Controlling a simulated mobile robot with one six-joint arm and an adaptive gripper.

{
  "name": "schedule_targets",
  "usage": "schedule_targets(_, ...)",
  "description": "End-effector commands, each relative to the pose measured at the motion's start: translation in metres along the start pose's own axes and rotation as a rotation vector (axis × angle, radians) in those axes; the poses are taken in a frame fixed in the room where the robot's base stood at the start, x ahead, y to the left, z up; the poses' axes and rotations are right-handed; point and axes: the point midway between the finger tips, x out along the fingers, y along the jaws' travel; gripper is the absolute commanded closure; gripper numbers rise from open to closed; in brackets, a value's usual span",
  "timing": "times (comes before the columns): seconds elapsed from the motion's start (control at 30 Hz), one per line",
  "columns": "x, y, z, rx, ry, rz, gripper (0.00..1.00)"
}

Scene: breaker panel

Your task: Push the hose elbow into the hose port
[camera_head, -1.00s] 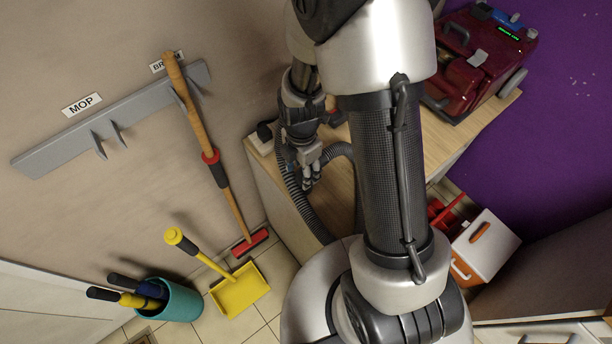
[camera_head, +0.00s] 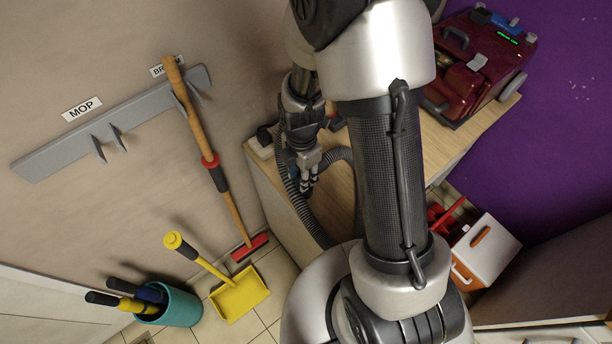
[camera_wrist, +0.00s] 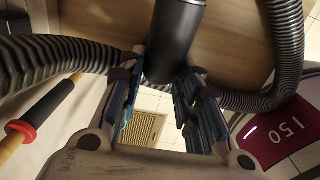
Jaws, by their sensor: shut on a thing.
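My gripper (camera_head: 307,184) is low beside the wooden cabinet's top, in front of the corrugated grey hose. In the wrist view, my gripper (camera_wrist: 160,82) has its blue-padded fingers on both sides of a smooth black tube, which I take for the hose elbow (camera_wrist: 174,40). The elbow runs up out of the top of that view, so its far end is hidden. Hose sections (camera_wrist: 50,57) show to the left and right of it. The hose (camera_head: 292,190) also shows beside my gripper in the head view. I cannot make out the hose port.
A dark red machine (camera_head: 482,68) stands on the wooden cabinet top (camera_head: 440,145) at the right. A broom (camera_head: 205,150) leans on the wall at the left. A yellow dustpan (camera_head: 240,295) and a teal bin (camera_head: 180,306) stand on the floor.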

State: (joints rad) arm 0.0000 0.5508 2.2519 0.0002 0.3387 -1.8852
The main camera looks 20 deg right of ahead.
Motion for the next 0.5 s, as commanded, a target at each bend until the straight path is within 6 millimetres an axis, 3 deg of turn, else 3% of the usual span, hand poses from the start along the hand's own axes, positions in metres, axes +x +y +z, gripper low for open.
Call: schedule_targets(0.5, -0.023, 0.000, 0.000, 0.000, 0.000, 0.000, 0.94)
